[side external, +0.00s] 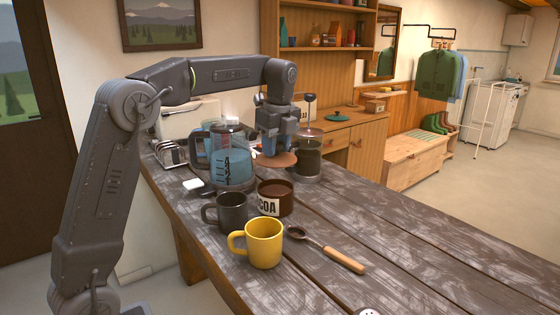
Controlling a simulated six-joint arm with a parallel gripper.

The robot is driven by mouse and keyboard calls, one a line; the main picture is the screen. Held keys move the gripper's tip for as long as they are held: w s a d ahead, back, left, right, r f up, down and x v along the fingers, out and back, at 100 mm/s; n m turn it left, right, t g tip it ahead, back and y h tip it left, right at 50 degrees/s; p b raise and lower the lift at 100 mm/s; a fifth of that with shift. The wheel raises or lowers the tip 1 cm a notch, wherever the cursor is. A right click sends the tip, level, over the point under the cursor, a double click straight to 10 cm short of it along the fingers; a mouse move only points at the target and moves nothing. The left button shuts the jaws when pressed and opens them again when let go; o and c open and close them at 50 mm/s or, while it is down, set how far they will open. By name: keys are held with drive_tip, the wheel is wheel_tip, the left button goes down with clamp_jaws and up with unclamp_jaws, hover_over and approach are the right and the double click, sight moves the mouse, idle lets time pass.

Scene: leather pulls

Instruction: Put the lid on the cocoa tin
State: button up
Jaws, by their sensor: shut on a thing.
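The cocoa tin (283,205) is a dark brown round tin with a white label. It stands upright and open-topped on the table, behind the two mugs. My gripper (276,150) points down behind the tin, near the glass kettle and the coffee press. It is shut on a flat, round, brownish disc, which looks like the lid (284,160). The lid is held roughly level, apart from the tin and further back. The fingertips are small and partly hidden here, so the exact grip is hard to see.
A blue glass kettle (232,168) stands left of my gripper and a coffee press (307,162) right of it. A grey mug (232,212) and yellow mug (264,244) stand before the tin. A wooden-handled spoon (343,259) lies right. The table's right side is mostly clear.

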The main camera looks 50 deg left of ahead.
drive_tip(key=shift+w+a, duration=0.1)
drive_tip(key=shift+a, duration=0.25)
drive_tip(key=shift+f, duration=0.2)
wheel_tip(320, 180, down, 6)
drive_tip(key=shift+f, duration=0.7)
idle(1.4)
drive_tip(key=o, duration=1)
drive_tip(key=shift+r, duration=0.1)
drive_tip(key=shift+r, duration=3.45)
